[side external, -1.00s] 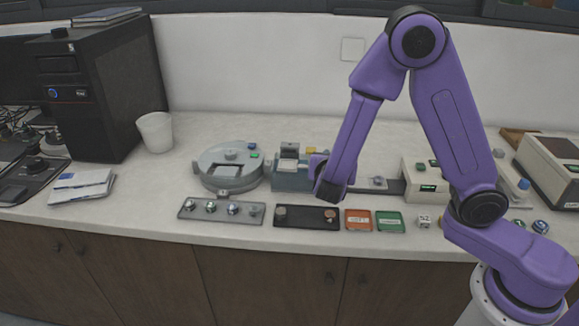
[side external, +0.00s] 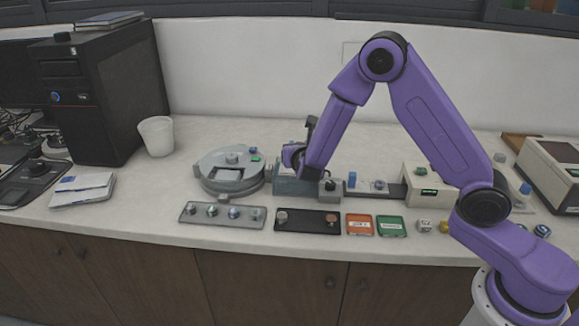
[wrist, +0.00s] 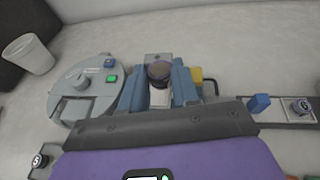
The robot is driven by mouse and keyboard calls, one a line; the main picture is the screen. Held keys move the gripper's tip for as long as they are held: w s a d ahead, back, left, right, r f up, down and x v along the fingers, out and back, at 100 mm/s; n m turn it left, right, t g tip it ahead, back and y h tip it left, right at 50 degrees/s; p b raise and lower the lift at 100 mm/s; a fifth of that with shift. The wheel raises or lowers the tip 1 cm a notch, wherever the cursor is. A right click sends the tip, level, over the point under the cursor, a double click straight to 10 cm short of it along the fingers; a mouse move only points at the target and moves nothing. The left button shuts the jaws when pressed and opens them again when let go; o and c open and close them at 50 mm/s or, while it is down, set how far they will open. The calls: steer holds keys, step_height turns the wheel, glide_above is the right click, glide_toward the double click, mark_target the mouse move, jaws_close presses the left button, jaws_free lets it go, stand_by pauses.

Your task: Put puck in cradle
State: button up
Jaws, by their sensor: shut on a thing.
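My gripper (side external: 300,160) is over the blue-grey fixture (side external: 286,186) in the side external view, with its fingertips hidden there. In the wrist view a dark round puck (wrist: 159,70) with a brownish top is at my gripper (wrist: 158,78), between the two blue-grey sides of the fixture (wrist: 131,92). My gripper is shut on this puck. The puck appears to be at or just above the cradle between those sides; I cannot tell whether it touches. The cradle's seat is mostly hidden.
A round grey machine (side external: 229,178) stands close on the left, and a rail with a blue post (side external: 351,180) on the right. In front are a grey rack (side external: 222,223), a black tray (side external: 305,229), an orange tray (side external: 360,234) and a green tray (side external: 391,235).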

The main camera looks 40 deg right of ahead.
glide_above(289, 172)
steer(key=f, duration=0.5)
steer(key=shift+s+a, duration=0.15)
steer(key=shift+s, duration=0.25)
steer(key=shift+w+f, duration=0.1)
steer(key=shift+f, duration=1.5)
steer(key=shift+f, duration=0.6)
steer(key=o, duration=1)
steer(key=shift+o, duration=0.2)
steer(key=shift+r, duration=0.1)
